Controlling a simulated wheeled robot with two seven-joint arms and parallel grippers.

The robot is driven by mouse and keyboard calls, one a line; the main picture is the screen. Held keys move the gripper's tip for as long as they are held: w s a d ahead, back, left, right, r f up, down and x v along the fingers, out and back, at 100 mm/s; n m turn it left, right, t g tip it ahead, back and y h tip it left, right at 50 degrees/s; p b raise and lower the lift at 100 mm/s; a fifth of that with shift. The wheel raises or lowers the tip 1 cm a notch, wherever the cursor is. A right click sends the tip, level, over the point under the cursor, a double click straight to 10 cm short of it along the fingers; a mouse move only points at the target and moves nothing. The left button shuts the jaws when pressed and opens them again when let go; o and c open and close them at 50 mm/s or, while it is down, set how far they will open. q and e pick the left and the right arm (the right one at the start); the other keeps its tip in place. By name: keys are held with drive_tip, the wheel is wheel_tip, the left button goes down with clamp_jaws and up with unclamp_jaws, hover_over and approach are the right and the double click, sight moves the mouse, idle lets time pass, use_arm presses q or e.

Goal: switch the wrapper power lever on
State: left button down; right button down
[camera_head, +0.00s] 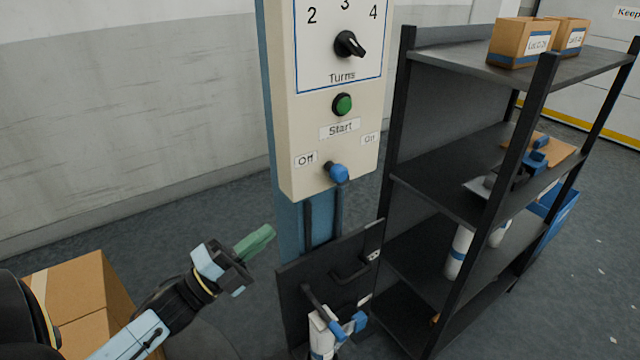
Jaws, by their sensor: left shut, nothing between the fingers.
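The wrapper's cream control box (330,110) stands on a blue post in the middle of the head view. The power lever (338,172) with a blue knob is low on the box, between the "Off" label (305,159) and the "On" label (369,139). I cannot tell for sure which label it points to. My left gripper (256,243) has green fingertips. It is shut and empty, below and to the left of the lever and apart from it. My right gripper is not in view.
A green Start button (343,104) and a black Turns knob (349,44) are above the lever. A dark panel (290,300) with a handle stands below the box. A black shelf (440,180) is at the right, a cardboard box (75,295) at the lower left.

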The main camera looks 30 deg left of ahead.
use_arm(q)
drive_tip(key=shift+r, duration=0.15)
drive_tip(key=p, duration=0.2)
approach(333, 178)
drive_tip(key=x, duration=0.7)
idle(0.4)
